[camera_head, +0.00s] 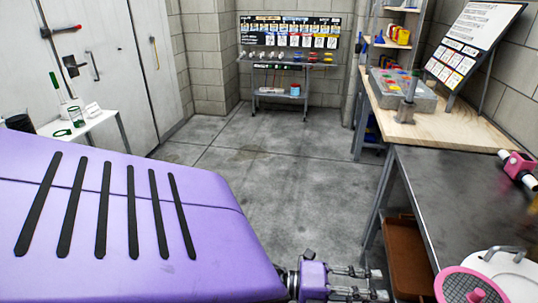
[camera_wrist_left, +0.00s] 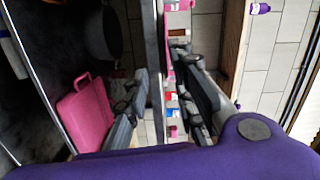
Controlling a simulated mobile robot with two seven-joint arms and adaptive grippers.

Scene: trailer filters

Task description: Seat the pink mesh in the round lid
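The pink mesh (camera_head: 468,287) is a round, pink-rimmed disc with a fine grid, at the bottom right of the head view, cut by the frame's lower edge. Beside and partly behind it is a white round piece with a grey handle (camera_head: 505,262), which looks like the lid. They overlap in the picture; I cannot tell whether the mesh is seated. My left gripper (camera_head: 365,284) is left of the metal table, apart from both. Its fingers are spread and empty, and the wrist view also shows the gap between them (camera_wrist_left: 168,105). My right gripper does not show.
A dark metal table (camera_head: 440,185) runs along the right, with a pink-and-white item (camera_head: 519,169) near its right side. A brown bin (camera_head: 407,258) stands beneath it. A wooden bench (camera_head: 440,125) stands behind. The concrete floor (camera_head: 270,180) ahead is clear.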

